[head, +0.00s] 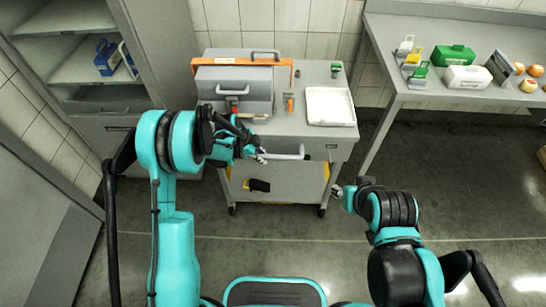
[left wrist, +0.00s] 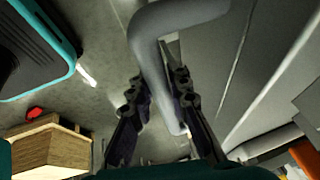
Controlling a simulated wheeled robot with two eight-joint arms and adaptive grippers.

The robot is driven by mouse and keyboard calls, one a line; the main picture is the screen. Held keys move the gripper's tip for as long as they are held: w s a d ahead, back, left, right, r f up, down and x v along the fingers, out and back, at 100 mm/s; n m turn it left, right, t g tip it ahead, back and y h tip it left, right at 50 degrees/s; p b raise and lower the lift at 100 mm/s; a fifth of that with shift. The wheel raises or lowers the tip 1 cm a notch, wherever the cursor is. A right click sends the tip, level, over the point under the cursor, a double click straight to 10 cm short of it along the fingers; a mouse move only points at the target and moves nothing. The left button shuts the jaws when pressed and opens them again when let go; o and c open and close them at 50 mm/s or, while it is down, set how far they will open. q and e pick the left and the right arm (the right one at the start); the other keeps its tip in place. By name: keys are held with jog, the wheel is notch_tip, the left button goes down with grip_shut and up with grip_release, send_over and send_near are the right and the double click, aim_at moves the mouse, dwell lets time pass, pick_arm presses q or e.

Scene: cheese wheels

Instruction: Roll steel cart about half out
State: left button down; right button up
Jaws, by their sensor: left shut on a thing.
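The grey steel cart (head: 318,143) stands against the tiled wall, with casters below its lower shelf (head: 290,186). A pale bar handle (head: 290,156) runs along its front. My left gripper (head: 262,156) is shut on the left part of this handle. In the left wrist view, the bent grey handle (left wrist: 158,65) passes between the two dark fingers of the left gripper (left wrist: 160,98). My right gripper (head: 338,191) is near the cart's lower right front corner, apart from the handle; its finger opening is too small to judge.
The cart top holds a grey toolbox (head: 235,88), an orange level (head: 240,62) and a white tray (head: 330,106). An open-shelved cabinet (head: 75,55) stands left. A bench (head: 400,83) with several items stands right. The floor (head: 290,232) before the cart shows clear.

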pick_arm(q)
jog(key=shift+s, duration=0.1)
jog(key=shift+s+b, duration=0.55)
jog(key=shift+s, duration=1.55)
jog(key=s+b, duration=0.1)
jog(key=s, duration=0.6)
jog(key=shift+s+b, duration=0.35)
jog(key=c, duration=0.7)
grip_release()
